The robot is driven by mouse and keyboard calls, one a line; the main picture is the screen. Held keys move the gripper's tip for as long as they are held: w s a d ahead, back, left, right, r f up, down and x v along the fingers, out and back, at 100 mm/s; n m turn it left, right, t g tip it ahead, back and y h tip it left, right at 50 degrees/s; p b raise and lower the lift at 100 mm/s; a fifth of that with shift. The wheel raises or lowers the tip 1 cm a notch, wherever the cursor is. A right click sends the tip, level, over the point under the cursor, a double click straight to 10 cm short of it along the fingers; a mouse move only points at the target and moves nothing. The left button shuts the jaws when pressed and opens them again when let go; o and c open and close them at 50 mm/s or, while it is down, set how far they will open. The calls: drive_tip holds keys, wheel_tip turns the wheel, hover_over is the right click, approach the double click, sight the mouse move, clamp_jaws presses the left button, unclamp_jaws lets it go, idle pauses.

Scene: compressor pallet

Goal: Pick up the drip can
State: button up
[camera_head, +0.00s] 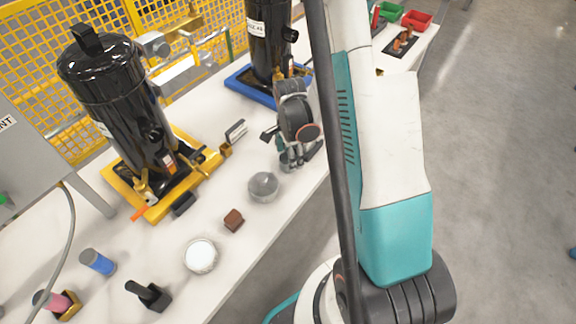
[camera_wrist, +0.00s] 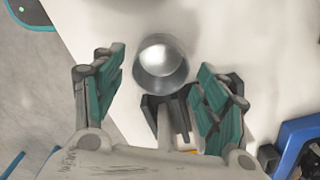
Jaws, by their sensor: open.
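The drip can, a round grey metal can (camera_head: 263,187), stands on the white table in front of the yellow pallet. In the wrist view the can (camera_wrist: 160,62) shows from above, with a bright round area inside its rim, between and slightly beyond my two fingers. My gripper (camera_head: 291,163) is above the table, behind and to the right of the can in the head view. In the wrist view my gripper (camera_wrist: 160,78) has its green-padded fingers wide apart, with nothing held. A dark forked part (camera_wrist: 166,112) shows just below the can; I cannot tell what it is.
A black compressor stands on a yellow pallet (camera_head: 152,214), another on a blue pallet (camera_head: 240,84). A brown block (camera_head: 233,220), a white round container (camera_head: 201,255), a black part (camera_head: 149,295) and a blue cylinder (camera_head: 97,262) lie nearby. The table edge runs close right of the can.

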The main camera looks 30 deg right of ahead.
wheel_tip(320, 180, down, 2)
drive_tip(key=shift+f, duration=0.1)
drive_tip(key=c, duration=1.1)
drive_tip(key=shift+c, duration=0.2)
